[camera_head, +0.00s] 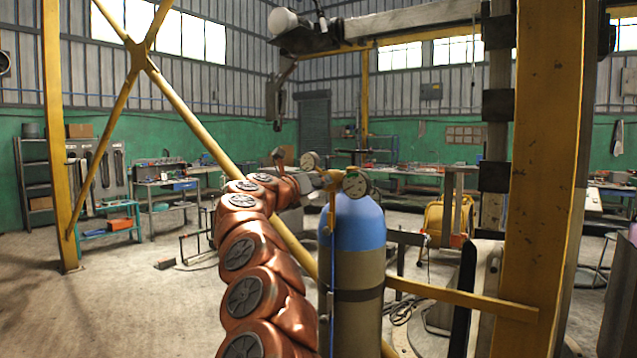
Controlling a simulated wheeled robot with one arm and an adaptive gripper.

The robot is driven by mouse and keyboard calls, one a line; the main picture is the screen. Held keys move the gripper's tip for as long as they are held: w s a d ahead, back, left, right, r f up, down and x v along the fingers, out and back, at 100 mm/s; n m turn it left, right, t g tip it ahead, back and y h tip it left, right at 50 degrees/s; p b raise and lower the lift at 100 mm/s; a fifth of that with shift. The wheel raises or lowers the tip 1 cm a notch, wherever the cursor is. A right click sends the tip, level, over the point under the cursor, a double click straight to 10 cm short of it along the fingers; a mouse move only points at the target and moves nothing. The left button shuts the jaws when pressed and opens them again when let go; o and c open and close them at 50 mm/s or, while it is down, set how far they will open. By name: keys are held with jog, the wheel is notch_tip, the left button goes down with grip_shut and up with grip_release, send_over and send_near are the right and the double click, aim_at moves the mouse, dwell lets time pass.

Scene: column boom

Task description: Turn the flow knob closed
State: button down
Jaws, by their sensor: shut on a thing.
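A gas cylinder (352,240) with a blue top and a grey-tan body stands upright in the middle. A brass regulator with two round dial gauges sits at its top, one gauge (355,184) in front of the valve and the other gauge (309,161) up and to the left. My copper-coloured arm rises left of the cylinder and bends over at its top. My gripper (318,180) is at the regulator, between the arm's end and the front gauge, shut on a small part there. The flow knob is hidden at the jaws; its turn angle cannot be told.
A yellow post (543,170) stands close on the right, with a yellow bar running from it behind the cylinder. A diagonal yellow brace (200,115) passes behind my arm. Workbenches (165,185) line the walls. Open concrete floor lies to the left.

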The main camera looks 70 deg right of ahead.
jog(key=n+p, duration=0.3)
jog(key=n, duration=0.3)
jog(key=shift+r, duration=0.15)
jog(key=shift+n+p, duration=1)
jog(key=shift+n, duration=1.3)
jog(key=c, duration=0.8)
grip_release()
jog(key=shift+f, duration=0.2)
jog(key=shift+o, duration=0.2)
jog(key=shift+a, duration=0.1)
jog(key=v, duration=1.1)
jog(key=shift+a, duration=0.4)
jog(key=shift+w, duration=0.1)
